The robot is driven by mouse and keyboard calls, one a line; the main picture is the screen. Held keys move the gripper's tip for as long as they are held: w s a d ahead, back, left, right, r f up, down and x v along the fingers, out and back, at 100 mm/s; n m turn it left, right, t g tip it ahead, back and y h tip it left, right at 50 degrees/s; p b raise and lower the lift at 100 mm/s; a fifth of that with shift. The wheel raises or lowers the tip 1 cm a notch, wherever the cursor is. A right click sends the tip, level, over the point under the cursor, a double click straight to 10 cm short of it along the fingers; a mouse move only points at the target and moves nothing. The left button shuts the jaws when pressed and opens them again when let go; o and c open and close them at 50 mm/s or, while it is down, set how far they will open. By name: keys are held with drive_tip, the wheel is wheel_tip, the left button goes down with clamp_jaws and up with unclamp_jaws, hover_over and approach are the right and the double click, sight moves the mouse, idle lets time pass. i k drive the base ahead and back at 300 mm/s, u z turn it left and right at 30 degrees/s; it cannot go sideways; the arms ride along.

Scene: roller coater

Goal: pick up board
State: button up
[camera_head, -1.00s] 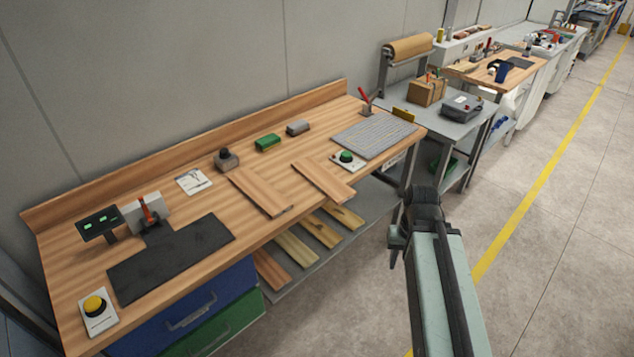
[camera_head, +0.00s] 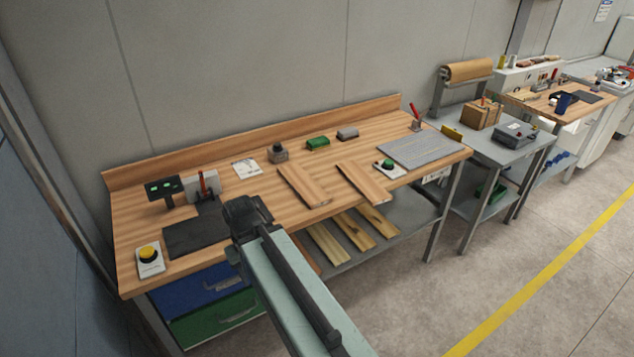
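Two flat wooden boards lie on the wooden workbench (camera_head: 232,198): a left board (camera_head: 304,186) and a right board (camera_head: 364,184), both near the front edge. More boards (camera_head: 352,231) lie side by side on the grey shelf below the bench. My arm reaches in from the bottom of the view. Its dark end with my gripper (camera_head: 236,256) is in front of the bench's front edge, left of both bench boards. My arm hides part of the lower shelf and of the black mat. The fingers are too dark and small to tell their opening.
Blue and green drawers are below. Floor at right is clear.

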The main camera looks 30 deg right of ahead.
sight(367, 186)
drive_tip(key=u, duration=0.1)
drive_tip(key=i, duration=1)
drive_tip(key=z, duration=0.1)
